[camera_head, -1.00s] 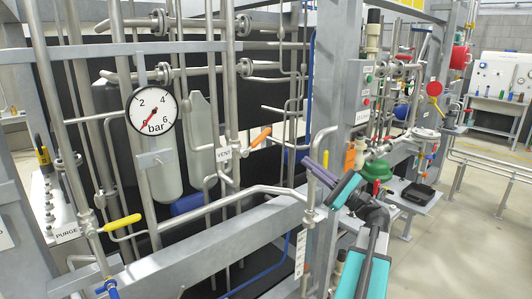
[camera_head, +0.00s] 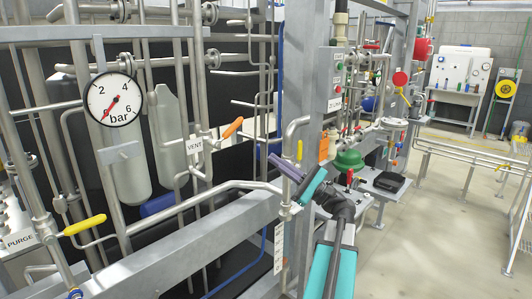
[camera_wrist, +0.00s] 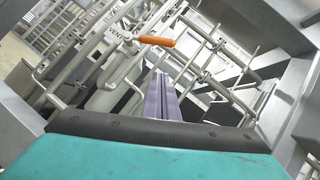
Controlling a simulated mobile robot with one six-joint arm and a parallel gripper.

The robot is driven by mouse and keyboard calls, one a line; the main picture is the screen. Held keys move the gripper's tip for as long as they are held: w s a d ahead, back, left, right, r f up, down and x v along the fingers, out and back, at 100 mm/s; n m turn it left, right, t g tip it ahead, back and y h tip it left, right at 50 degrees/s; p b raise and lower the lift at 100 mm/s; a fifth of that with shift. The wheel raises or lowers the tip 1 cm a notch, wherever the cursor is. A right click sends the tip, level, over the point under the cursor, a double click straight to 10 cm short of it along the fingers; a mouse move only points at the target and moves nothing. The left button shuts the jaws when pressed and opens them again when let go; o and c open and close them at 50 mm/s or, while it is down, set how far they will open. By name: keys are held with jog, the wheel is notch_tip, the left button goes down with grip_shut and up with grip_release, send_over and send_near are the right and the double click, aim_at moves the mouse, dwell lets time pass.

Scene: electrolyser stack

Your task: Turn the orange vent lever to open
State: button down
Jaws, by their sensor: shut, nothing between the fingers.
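The orange vent lever (camera_head: 233,127) sits on a grey pipe beside the white VENT label (camera_head: 194,146), slanting up to the right. In the wrist view the lever (camera_wrist: 157,41) lies nearly level, beyond my fingertips, with part of the VENT label (camera_wrist: 113,37) to its left. My gripper (camera_head: 285,168) has purple fingers pressed together and empty, below and to the right of the lever in the head view. The fingers also show in the wrist view (camera_wrist: 162,98). They look apart from the lever.
A pressure gauge (camera_head: 113,100) and a yellow lever (camera_head: 84,225) near the PURGE label (camera_head: 19,241) are at left. A bent grey pipe (camera_head: 290,135) rises close to my gripper. A thick grey beam (camera_head: 190,245) runs below. Open floor (camera_head: 430,235) lies at right.

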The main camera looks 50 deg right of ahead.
aim_at(229, 132)
jog(key=s+a+r+p+x, duration=0.1)
jog(key=p+x, duration=0.4)
jog(key=x, duration=0.7)
jog(key=shift+s+a+r, duration=0.15)
jog(key=shift+a+r, duration=0.05)
jog(key=shift+r, duration=0.4)
